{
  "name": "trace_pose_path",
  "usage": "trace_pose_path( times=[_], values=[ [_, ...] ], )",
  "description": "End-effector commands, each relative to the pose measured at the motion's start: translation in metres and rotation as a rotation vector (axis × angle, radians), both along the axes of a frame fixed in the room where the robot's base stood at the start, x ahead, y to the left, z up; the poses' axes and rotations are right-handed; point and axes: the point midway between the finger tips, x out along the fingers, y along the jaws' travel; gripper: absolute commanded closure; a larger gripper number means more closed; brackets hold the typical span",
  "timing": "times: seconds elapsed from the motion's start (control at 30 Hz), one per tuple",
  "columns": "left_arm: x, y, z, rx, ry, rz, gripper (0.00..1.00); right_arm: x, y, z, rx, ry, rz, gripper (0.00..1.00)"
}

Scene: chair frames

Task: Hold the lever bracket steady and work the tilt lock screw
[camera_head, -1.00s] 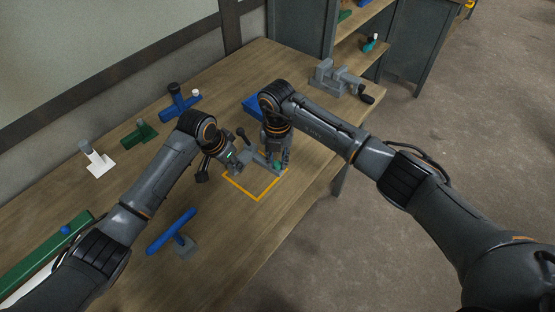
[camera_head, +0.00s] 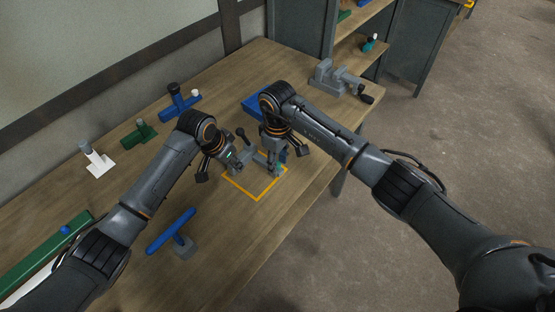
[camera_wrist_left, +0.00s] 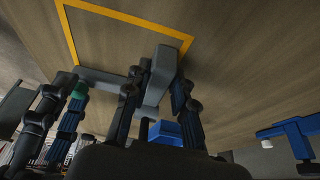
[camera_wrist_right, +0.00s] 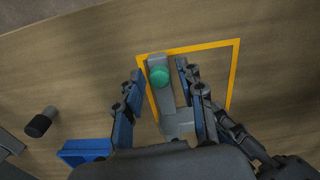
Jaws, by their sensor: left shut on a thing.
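The grey lever bracket (camera_head: 262,158) sits inside the yellow outline on the workbench. My left gripper (camera_head: 238,161) is shut on the bracket; in the left wrist view its fingers stand on both sides of the grey block (camera_wrist_left: 173,38). The green tilt lock screw (camera_wrist_right: 160,76) shows at the bracket's end in the right wrist view. My right gripper (camera_head: 277,157) is above that end, pointing down. In the right wrist view its blue-padded fingers (camera_wrist_right: 161,84) are apart, one on each side of the screw, with a gap at least on the left.
A blue box (camera_head: 253,105) lies behind the right gripper. A grey vise (camera_head: 338,79) stands at the back right. A blue T-shaped part (camera_head: 171,231) stands at the front left, with white (camera_head: 97,160), green (camera_head: 140,133) and blue (camera_head: 180,102) parts along the wall side.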

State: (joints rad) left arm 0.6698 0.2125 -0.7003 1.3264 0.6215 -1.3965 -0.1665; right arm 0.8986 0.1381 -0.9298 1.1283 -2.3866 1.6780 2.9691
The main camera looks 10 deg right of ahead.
Motion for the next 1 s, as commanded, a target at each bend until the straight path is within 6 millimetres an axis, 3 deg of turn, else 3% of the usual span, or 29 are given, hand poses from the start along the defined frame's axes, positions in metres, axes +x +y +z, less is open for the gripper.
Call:
trace_pose_path(
  times=[0.03, 0.43, 0.8, 1.0],
  values=[
    [-0.003, 0.004, -0.007, 0.011, 0.013, 0.004, 1.0, 0.001, 0.0, 0.0, 0.001, -0.002, 0.0, 0.51],
    [-0.004, 0.003, -0.007, 0.011, 0.015, 0.001, 1.0, 0.003, 0.001, 0.011, 0.004, -0.01, 0.003, 0.51],
    [-0.004, 0.003, -0.007, 0.011, 0.015, 0.001, 1.0, 0.001, 0.001, 0.085, 0.005, -0.009, 0.002, 0.51],
    [-0.004, 0.003, -0.007, 0.011, 0.015, 0.001, 1.0, 0.0, 0.0, 0.113, 0.004, -0.008, 0.001, 0.51]
  ],
)
